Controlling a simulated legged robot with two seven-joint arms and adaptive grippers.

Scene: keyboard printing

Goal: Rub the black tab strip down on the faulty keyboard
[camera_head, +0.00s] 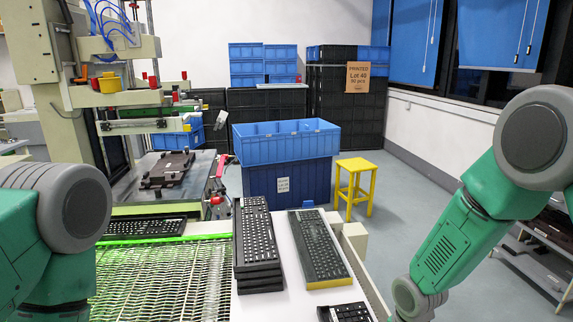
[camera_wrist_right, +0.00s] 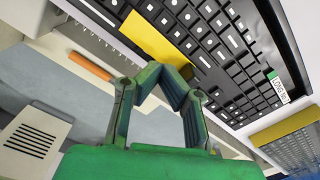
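A black keyboard with white-marked keys (camera_wrist_right: 215,50) fills the top of the right wrist view. A yellow patch (camera_wrist_right: 150,38) lies at its edge, and a small green-and-white tag (camera_wrist_right: 278,88) sits at its other side. The keyboard partly showing at the bottom of the head view (camera_head: 345,312) may be the same one. My right gripper (camera_wrist_right: 166,70) has its green fingertips together, just in front of the keyboard's edge; contact cannot be told. No black tab strip can be made out. My left arm is at the left of the head view, its gripper out of frame.
A stack of black keyboards (camera_head: 257,245) and a yellow-edged keyboard (camera_head: 318,245) lie on the white table (camera_head: 285,306). An orange rod (camera_wrist_right: 82,67) lies near the right gripper. A green-edged mesh conveyor (camera_head: 165,275) runs left; blue crates (camera_head: 285,145) and a yellow stool (camera_head: 357,183) stand behind.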

